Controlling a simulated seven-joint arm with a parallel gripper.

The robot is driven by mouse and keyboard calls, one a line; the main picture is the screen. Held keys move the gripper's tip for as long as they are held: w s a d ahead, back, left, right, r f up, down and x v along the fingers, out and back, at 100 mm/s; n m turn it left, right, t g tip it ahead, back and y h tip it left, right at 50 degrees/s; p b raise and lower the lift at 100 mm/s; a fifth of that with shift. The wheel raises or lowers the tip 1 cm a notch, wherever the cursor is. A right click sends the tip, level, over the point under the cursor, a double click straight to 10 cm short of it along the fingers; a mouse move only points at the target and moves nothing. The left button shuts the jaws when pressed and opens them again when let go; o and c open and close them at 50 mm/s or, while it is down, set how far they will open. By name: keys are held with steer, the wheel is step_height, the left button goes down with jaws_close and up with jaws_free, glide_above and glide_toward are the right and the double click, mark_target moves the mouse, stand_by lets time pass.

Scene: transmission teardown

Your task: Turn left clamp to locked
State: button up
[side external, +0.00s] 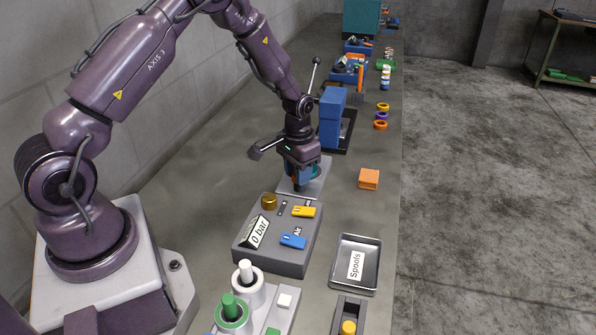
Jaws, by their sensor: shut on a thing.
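My gripper (299,185) points down over a light grey plate (322,178) in the middle of the bench. It is shut on a small part there, taken to be the left clamp, which the fingers and wrist mostly hide. A bit of blue-teal (317,171) shows beside the fingers. Whether the clamp is locked or unlocked cannot be seen.
In front of the plate is a grey box with a "0 bar" sign (258,231), a yellow lever (303,211) and a blue lever (292,241). A "Spools" tray (368,242) and an orange block (369,178) lie to the right. A blue press (333,115) stands behind.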

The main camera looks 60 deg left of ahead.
steer(key=shift+r+m, duration=0.1)
steer(key=shift+m, duration=0.3)
steer(key=o, duration=0.9)
steer(key=shift+o, duration=0.2)
step_height(320, 180, up, 13)
steer(key=s+d+r+t, duration=0.2)
steer(key=s+d+r, duration=0.2)
steer(key=s, duration=0.3)
steer(key=s+d+r+t, duration=0.1)
steer(key=s+d+r, duration=0.3)
steer(key=s+r, duration=0.2)
steer(key=s+d+r+m+t, duration=0.1)
steer(key=s+d+r+t, duration=0.1)
steer(key=s+d+r, duration=0.2)
steer(key=s+r, duration=0.2)
steer(key=s, duration=0.2)
steer(key=shift+s+t, duration=0.25)
steer(key=shift+t, duration=0.05)
